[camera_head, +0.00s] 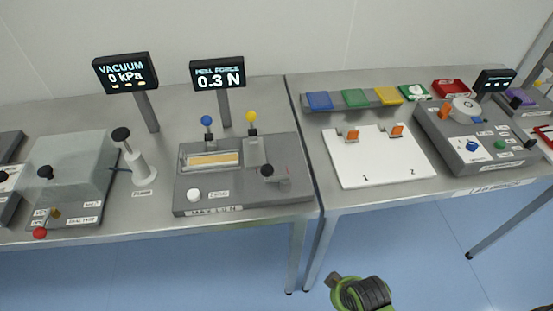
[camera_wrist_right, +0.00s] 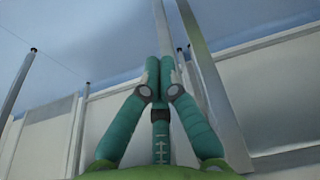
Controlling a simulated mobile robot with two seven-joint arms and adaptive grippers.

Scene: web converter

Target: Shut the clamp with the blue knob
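The blue knob (camera_head: 207,120) tops a short lever standing at the back left of the grey peel tester (camera_head: 245,200), behind a framed recess with a yellowish strip (camera_head: 212,160). This lever appears to be the clamp's handle and stands roughly upright; whether the clamp grips the strip is too small to tell. A yellow knob (camera_head: 251,117) stands on a similar lever to its right. A green and black piece of my arm shows at the bottom, well away from the tester. In the right wrist view, my right gripper (camera_wrist_right: 160,62) has its teal fingers together with nothing between them. My left gripper is out of view.
A display reading 0.3 N (camera_head: 218,76) stands behind the tester. A white plunger stand (camera_head: 142,170) and a clear-covered vacuum box (camera_head: 75,165) are to its left. A white numbered board (camera_head: 375,165) lies on the right-hand table. Blue floor is clear in front.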

